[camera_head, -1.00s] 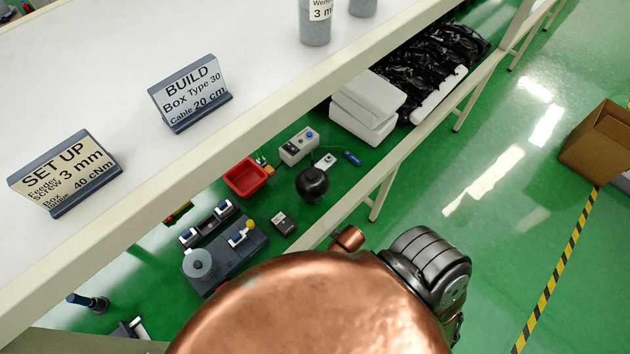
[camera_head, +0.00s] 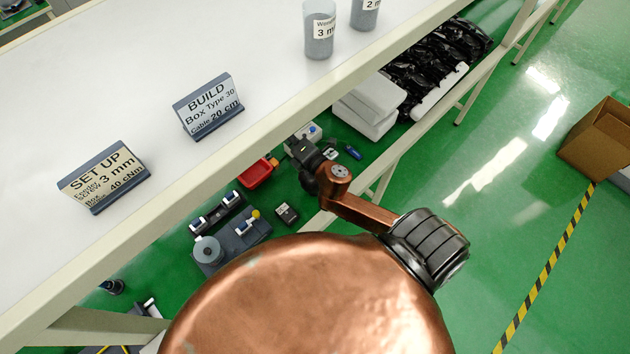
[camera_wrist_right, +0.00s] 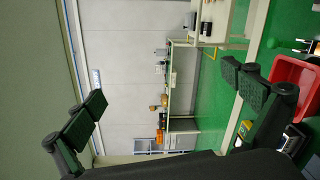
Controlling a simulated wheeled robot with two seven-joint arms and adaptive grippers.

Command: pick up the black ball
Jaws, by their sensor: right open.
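My left gripper is not in view.
A red bin (camera_head: 262,173) lies close left of the gripper; it also shows in the wrist view (camera_wrist_right: 296,85). Grey devices (camera_head: 232,238), a small dark box (camera_head: 286,213) and white foam blocks (camera_head: 368,105) surround it. The table edge (camera_head: 215,165) runs above.

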